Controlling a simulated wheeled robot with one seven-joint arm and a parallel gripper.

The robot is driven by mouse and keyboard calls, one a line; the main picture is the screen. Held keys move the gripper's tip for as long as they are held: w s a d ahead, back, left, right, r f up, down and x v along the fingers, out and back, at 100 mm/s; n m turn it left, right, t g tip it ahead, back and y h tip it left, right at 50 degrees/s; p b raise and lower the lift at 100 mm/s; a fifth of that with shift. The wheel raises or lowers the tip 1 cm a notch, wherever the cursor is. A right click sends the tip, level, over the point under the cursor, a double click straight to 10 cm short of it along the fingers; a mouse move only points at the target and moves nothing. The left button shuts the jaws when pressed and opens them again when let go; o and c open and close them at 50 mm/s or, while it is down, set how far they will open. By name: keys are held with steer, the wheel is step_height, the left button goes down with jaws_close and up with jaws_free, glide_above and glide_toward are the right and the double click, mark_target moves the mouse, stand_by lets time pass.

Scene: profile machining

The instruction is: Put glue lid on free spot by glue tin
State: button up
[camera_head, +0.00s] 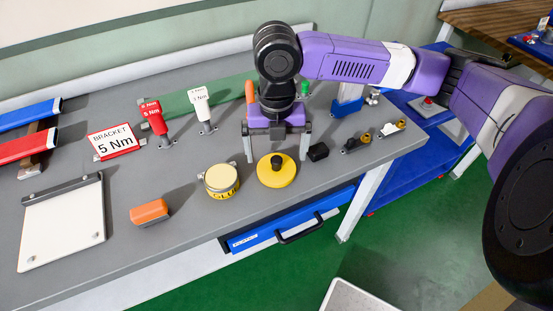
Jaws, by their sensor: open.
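The glue lid (275,176) is a round yellow disc with a black knob on top. It lies flat on the grey bench near the front edge. The glue tin (222,182) is a short yellow-labelled cylinder with a pale top, just left of the lid with a small gap between. My gripper (277,158) points down over the bench, its two fingers apart, one on each side of the lid's knob in the picture. It looks open and empty. I cannot tell its exact height above the lid.
Left of the tin lie an orange block (150,212) and a white clipboard (63,224). A bracket sign (113,140) and red and white tools stand behind. A black block (317,152) and small fittings (366,138) sit right of the lid. Bare bench (185,235) shows in front.

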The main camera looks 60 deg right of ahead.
mark_target(276, 159)
step_height(276, 159, up, 8)
steer(key=w+a+r+m+t+y, duration=0.4)
steer(key=w+a+t, duration=0.15)
steer(key=a, duration=0.45)
steer(key=w+a+r+m+t+y, duration=0.35)
steer(key=w+a+m, duration=0.2)
steer(key=a, duration=0.45)
steer(key=w+a+r+m+t+y, duration=0.3)
steer(key=w+a+t, duration=0.3)
steer(key=a, duration=0.4)
steer(key=s+d+f+m+t+h, duration=0.1)
steer(key=s+d+f+m+h, duration=0.1)
steer(key=s+f+m+h, duration=0.45)
steer(key=s+d+f+m+t+h, duration=0.1)
steer(key=s+d+f+m+h, duration=0.2)
steer(key=s+f+m, duration=0.6)
steer(key=s+d+f+n+g, duration=0.1)
steer(key=s+d+f, duration=0.1)
steer(key=s, duration=0.8)
steer(key=s+d+f+n+g+h, duration=0.1)
steer(key=s+d, duration=0.3)
steer(key=s, duration=0.6)
steer(key=shift+f+n, duration=0.6)
steer(key=shift+f, duration=0.05)
